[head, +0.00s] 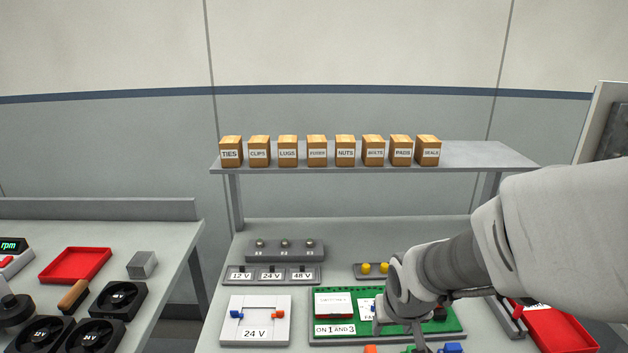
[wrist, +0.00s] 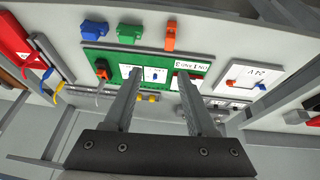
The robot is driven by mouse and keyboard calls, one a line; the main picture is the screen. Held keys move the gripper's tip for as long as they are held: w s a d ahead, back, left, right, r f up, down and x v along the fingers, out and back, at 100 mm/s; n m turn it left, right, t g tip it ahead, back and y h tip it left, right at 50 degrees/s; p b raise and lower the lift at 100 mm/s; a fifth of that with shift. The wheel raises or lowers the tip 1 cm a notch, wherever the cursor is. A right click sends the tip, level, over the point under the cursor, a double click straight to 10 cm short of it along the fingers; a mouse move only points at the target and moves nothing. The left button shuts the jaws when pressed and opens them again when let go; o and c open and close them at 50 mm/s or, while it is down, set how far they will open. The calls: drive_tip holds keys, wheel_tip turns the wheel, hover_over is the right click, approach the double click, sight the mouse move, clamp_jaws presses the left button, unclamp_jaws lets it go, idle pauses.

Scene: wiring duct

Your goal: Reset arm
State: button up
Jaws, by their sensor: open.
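My gripper (wrist: 150,100) is open, with its two fingers apart and nothing between them in the wrist view. In the head view my arm reaches in from the right, and the gripper end hangs over the green board (head: 455,325). The arm hides part of that board. The board also shows in the wrist view (wrist: 125,57), beyond the fingers. It carries white labelled plates, one reading "ON 1 AND 3" (head: 335,330). Whether the fingertips touch anything cannot be told.
A white 24 V panel (head: 262,308) with blue and red connectors lies left of the board. Labelled boxes (head: 317,150) line the shelf (head: 470,155) behind. A red tray (head: 560,330) is at the right. Blue and orange connectors (wrist: 130,33) lie near the board. Fans (head: 118,298) stand on the left table.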

drive_tip(key=s+a+r, duration=0.1)
drive_tip(key=s+r, duration=1.2)
drive_tip(key=shift+s+r+t+y, duration=0.15)
drive_tip(key=shift+s+t+y, duration=0.2)
drive_tip(key=shift+t+y, duration=0.05)
idle(0.3)
